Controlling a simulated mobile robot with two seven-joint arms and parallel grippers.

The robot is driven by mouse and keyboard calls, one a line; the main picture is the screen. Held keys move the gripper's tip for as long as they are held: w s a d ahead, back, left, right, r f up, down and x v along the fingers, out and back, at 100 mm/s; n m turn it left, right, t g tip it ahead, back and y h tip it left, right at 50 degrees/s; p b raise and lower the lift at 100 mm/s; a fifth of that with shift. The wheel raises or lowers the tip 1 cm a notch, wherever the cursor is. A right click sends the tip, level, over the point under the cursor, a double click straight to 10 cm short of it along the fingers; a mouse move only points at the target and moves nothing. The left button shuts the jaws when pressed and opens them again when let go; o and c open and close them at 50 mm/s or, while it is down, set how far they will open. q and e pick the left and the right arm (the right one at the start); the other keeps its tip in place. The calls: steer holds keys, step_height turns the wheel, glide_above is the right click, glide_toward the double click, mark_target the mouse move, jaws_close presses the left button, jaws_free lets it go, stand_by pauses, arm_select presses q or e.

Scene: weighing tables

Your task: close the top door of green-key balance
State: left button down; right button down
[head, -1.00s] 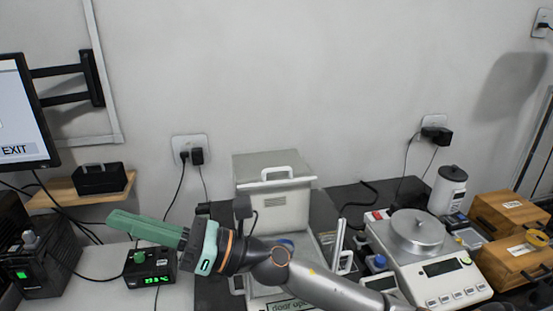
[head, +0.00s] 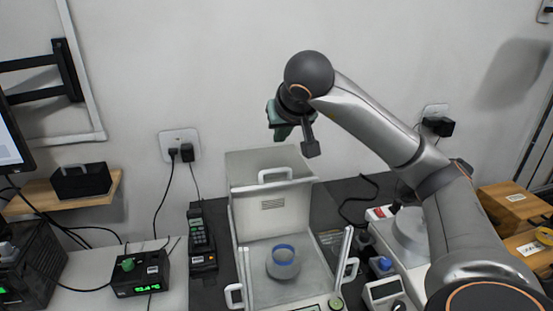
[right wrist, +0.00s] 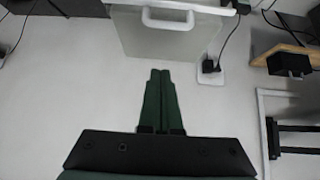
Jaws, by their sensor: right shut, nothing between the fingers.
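The balance stands in the middle of the head view, its round green key (head: 336,303) at the bottom edge. A blue-rimmed vessel (head: 284,252) stands in the open chamber. My right gripper (head: 281,133), green and shut with nothing in it, is above the raised door near the wall, apart from the door in the picture. In the right wrist view its fingers (right wrist: 160,72) point at the door's panel (right wrist: 165,38) and handle (right wrist: 168,18). My left gripper is not seen.
My right arm partly hides another balance (head: 410,232) on the right. A black handset (head: 200,235) and a small box with a green knob (head: 140,275) are on the left. Wooden boxes (head: 508,203) stand far right. Wall sockets (head: 178,144) are behind.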

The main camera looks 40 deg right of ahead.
glide_above(277, 179)
steer(key=w+d, duration=0.2)
steer(key=w, duration=0.1)
steer(key=f, duration=0.7)
steer(key=shift+s+a+f, duration=0.1)
steer(key=shift+a+f, duration=0.15)
steer(key=s, duration=0.1)
steer(key=s+a, duration=0.1)
steer(key=shift+s+a+f+p, duration=0.1)
steer(key=shift+s+a+p, duration=0.2)
steer(key=shift+s+p, duration=0.1)
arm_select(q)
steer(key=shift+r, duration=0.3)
arm_select(e)
steer(key=shift+s+a+f, duration=0.1)
steer(key=shift+s+a, duration=0.1)
steer(key=shift+s, duration=0.1)
